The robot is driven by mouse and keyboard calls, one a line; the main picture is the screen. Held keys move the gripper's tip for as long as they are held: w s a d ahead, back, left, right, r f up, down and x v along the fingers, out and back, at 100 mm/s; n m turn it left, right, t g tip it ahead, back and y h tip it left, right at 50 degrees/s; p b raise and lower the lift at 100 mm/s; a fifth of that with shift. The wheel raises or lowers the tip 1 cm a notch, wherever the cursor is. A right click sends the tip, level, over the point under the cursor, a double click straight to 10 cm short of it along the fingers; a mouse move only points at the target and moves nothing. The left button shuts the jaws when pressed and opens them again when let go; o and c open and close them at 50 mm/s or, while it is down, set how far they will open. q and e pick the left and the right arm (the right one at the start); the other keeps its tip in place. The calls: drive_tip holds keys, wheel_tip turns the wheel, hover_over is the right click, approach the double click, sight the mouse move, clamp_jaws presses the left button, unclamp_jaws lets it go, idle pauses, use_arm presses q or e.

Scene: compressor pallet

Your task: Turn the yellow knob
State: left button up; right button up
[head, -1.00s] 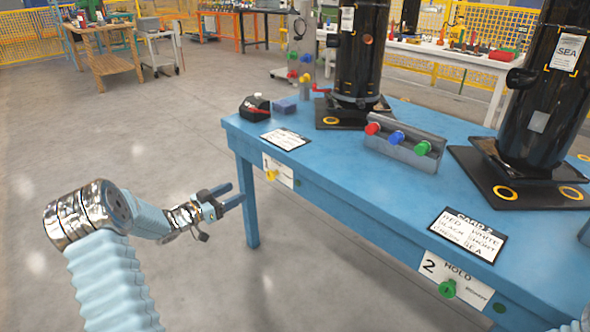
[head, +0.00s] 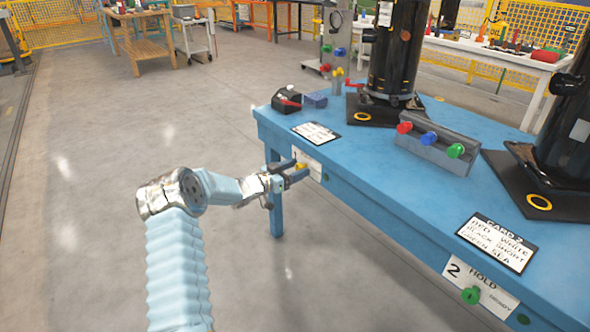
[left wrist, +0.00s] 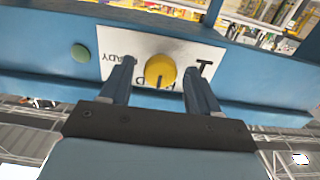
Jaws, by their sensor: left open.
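The yellow knob (head: 300,174) sits on a white label plate (head: 311,163) on the front edge of the blue table (head: 400,219). My left gripper (head: 291,169) is open at the knob. In the left wrist view the yellow knob (left wrist: 160,71) shows between the two spread fingers of my left gripper (left wrist: 158,82), with a gap on each side. The plate (left wrist: 140,48) behind it appears upside down and its lettering is partly covered. The right gripper does not show.
A green knob (head: 471,295) sits on a second plate farther right along the table edge. On the table stand black cylinders (head: 397,50), a grey box with red, blue and green knobs (head: 432,150), and cards (head: 317,133). The floor left of the table is clear.

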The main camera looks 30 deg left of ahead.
use_arm(q)
drive_tip(key=c, duration=1)
drive_tip(key=shift+f+m+b, duration=0.2)
drive_tip(key=shift+m+b, duration=0.2)
drive_tip(key=shift+b, duration=0.4)
drive_tip(key=shift+s+d+f+m+b, duration=0.1)
drive_tip(key=shift+m+b, duration=4.15)
drive_tip(key=shift+b, duration=0.45)
drive_tip(key=shift+d+m+b, duration=0.1)
drive_tip(key=shift+m+b, duration=4.15)
drive_tip(key=shift+b, duration=0.45)
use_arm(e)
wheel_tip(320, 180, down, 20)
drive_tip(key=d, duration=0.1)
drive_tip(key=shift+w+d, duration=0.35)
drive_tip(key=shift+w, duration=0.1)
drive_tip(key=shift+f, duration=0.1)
use_arm(q)
drive_tip(key=o, duration=1)
